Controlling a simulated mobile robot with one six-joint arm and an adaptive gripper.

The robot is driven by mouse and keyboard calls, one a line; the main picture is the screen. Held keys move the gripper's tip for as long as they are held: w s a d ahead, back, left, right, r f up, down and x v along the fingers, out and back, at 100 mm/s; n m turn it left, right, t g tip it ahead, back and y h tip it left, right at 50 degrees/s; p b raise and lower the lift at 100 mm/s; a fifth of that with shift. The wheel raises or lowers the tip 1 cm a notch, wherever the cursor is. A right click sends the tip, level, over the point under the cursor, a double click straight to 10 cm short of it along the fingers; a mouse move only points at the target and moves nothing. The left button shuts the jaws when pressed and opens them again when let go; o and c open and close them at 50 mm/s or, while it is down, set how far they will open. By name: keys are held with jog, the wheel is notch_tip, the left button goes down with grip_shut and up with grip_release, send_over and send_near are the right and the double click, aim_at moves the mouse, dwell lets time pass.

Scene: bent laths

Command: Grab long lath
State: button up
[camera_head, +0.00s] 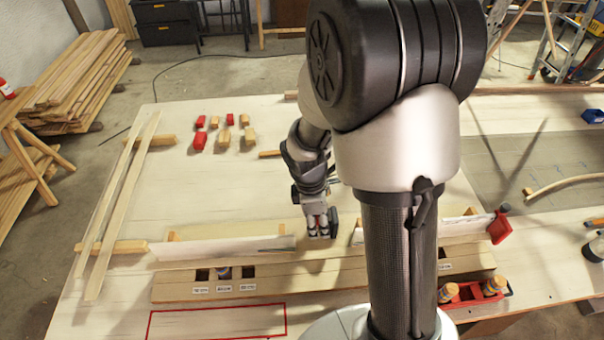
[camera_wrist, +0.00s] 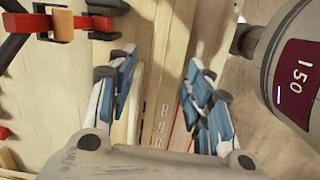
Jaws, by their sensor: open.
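Two long pale laths lie side by side on the left of the table in the head view: one (camera_head: 108,202) on the left and one (camera_head: 130,195) beside it. Both rest across wooden blocks near their ends. My gripper (camera_head: 322,228) is near the table's middle, well right of these laths and apart from them. In the wrist view my gripper (camera_wrist: 160,80) has its two blue-padded fingers spread apart, with nothing held between them. A labelled wooden beam shows below and between the fingers. I cannot make out the long laths in the wrist view.
The slotted beam (camera_head: 275,284) runs along the front, behind a red-outlined rectangle (camera_head: 215,322). Red and wooden small blocks (camera_head: 225,135) stand at the back. A red clamp (camera_head: 499,228) is at right; a curved lath (camera_head: 568,185) lies further right. The table's left-middle is clear.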

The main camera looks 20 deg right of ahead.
jog(key=b, duration=0.2)
send_near(327, 253)
jog(key=shift+w+a+f+n, duration=0.15)
jog(key=shift+a+f+n, duration=0.05)
jog(key=shift+f, duration=0.25)
jog(key=shift+w+a+f+n, duration=0.15)
jog(key=shift+f+n, duration=0.05)
jog(key=shift+f, duration=0.2)
jog(key=shift+s+d+f+b, duration=0.1)
jog(key=shift+d+f+b, duration=0.15)
jog(key=shift+f+b, duration=0.5)
jog(key=shift+s+d+f+b, duration=0.1)
jog(key=shift+d+f+b, duration=0.15)
jog(key=shift+f, duration=0.9)
jog(key=shift+s+d+f+b, duration=0.2)
jog(key=shift+f+b, duration=0.3)
jog(key=shift+f, duration=0.45)
grip_shut()
jog(key=shift+r, duration=0.15)
